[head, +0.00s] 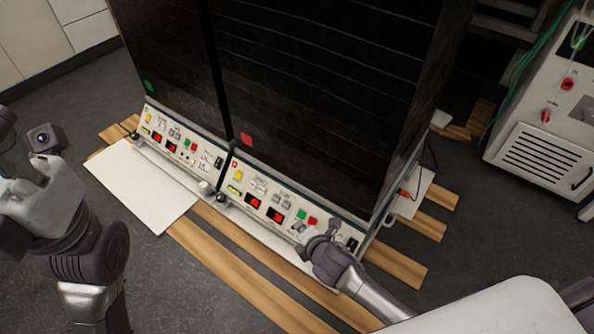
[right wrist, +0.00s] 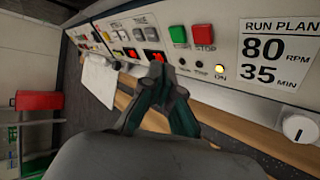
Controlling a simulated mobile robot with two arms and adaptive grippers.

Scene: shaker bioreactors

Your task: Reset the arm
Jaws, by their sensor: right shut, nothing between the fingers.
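My right gripper (head: 318,240) is at the right-hand control panel (head: 247,181) of the shaker bioreactors, at the panel's right part. In the right wrist view its fingers (right wrist: 164,74) are shut with nothing between them, close in front of the panel. I cannot tell whether the tips touch it. Above them are a green START button (right wrist: 178,36) and a red STOP button (right wrist: 204,36). A yellow ON light (right wrist: 219,72) shows near a RUN PLAN label (right wrist: 275,58) reading 80 RPM, 35 MIN. My left arm (head: 80,245) stands at the left edge; its fingers are not clearly visible.
A left-hand panel (head: 166,125) adjoins the right one. A white board (head: 137,185) and wooden slats (head: 225,265) lie along the front. A white machine (head: 540,150) stands at the right. A red box (right wrist: 38,101) shows in the right wrist view.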

